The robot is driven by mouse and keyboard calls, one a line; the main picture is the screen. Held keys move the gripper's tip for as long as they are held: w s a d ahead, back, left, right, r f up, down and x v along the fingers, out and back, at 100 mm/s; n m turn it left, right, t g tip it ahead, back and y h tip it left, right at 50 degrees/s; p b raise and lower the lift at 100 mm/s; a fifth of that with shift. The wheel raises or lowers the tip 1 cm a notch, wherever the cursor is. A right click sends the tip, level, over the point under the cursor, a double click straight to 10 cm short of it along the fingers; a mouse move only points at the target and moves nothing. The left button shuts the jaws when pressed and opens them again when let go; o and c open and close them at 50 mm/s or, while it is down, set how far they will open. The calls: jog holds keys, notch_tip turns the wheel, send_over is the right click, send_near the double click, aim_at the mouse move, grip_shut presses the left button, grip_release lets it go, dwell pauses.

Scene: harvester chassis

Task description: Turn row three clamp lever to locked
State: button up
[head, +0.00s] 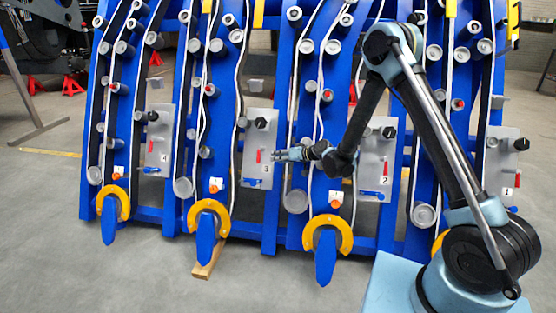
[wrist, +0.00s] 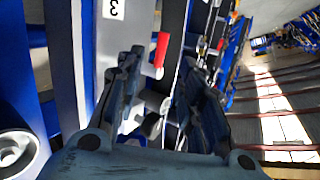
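The grey plate marked 3 (head: 256,138) stands left of my gripper in the head view. It carries a small upright red lever (head: 258,156), a blue handle (head: 251,182) low down and a black knob (head: 262,123) near the top. Which of these is the clamp lever is not marked. My gripper (head: 281,155) is just right of the red lever, at about its height. In the wrist view my gripper (wrist: 161,64) has its fingers apart, with the red lever (wrist: 161,53) showing between them, not gripped. The label 3 (wrist: 113,9) shows above left.
Similar plates marked 4 (head: 157,140), 2 (head: 372,150) and 1 (head: 503,148) stand on neighbouring blue rows. Rollers and white hoses run along the rows. Orange-yellow arcs (head: 334,222) stick out in front below. The concrete floor (head: 110,265) in front is mostly clear.

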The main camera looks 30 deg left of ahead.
jog(key=shift+c, duration=0.6)
jog(key=shift+w+f, duration=0.1)
jog(key=c, duration=0.5)
jog(key=w, duration=0.1)
jog(key=w+d+f+n+g, duration=0.1)
jog(key=w+d+g+y, duration=0.1)
jog(key=shift+f+n, duration=0.3)
jog(key=shift+f, duration=0.05)
grip_shut()
jog(key=n+g+y, duration=0.2)
send_near(259, 156)
jog(key=w+x, duration=0.1)
jog(key=x, duration=0.6)
jog(key=shift+d+f, duration=0.1)
jog(key=shift+d, duration=0.1)
jog(key=shift+s+a, duration=0.1)
jog(key=shift+s+a+f, duration=0.15)
jog(key=shift+s+a, duration=0.1)
jog(key=shift+a, duration=0.25)
